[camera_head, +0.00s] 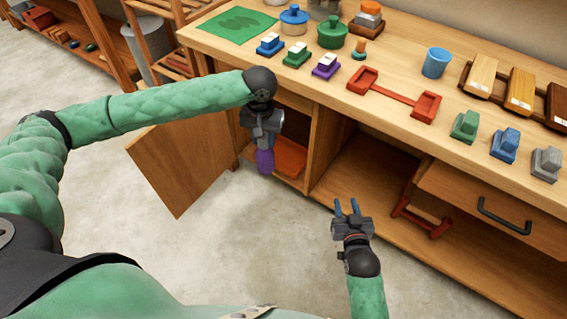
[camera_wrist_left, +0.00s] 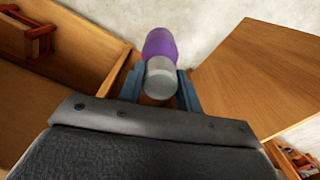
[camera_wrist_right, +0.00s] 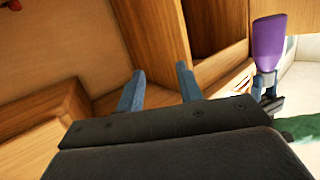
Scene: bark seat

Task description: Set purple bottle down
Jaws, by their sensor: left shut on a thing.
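The purple bottle (camera_head: 265,161) hangs below my left gripper (camera_head: 263,138) in the head view, at the front of the open left cupboard. In the left wrist view the purple bottle (camera_wrist_left: 160,45) shows its grey end (camera_wrist_left: 160,82) between the blue fingers, and the gripper is shut on it. The right wrist view also shows the bottle (camera_wrist_right: 268,42) at the upper right, held in the left gripper. My right gripper (camera_head: 346,208) is open and empty in front of the cabinet's lower opening. Whether the bottle touches any surface cannot be told.
An orange-red tray (camera_head: 291,158) lies inside the left cupboard, beside the bottle. The open wooden door (camera_head: 180,165) stands left of it. A red rack (camera_head: 426,217) sits in the lower right opening. Several tools, pots and blocks stand on the worktop (camera_head: 390,65).

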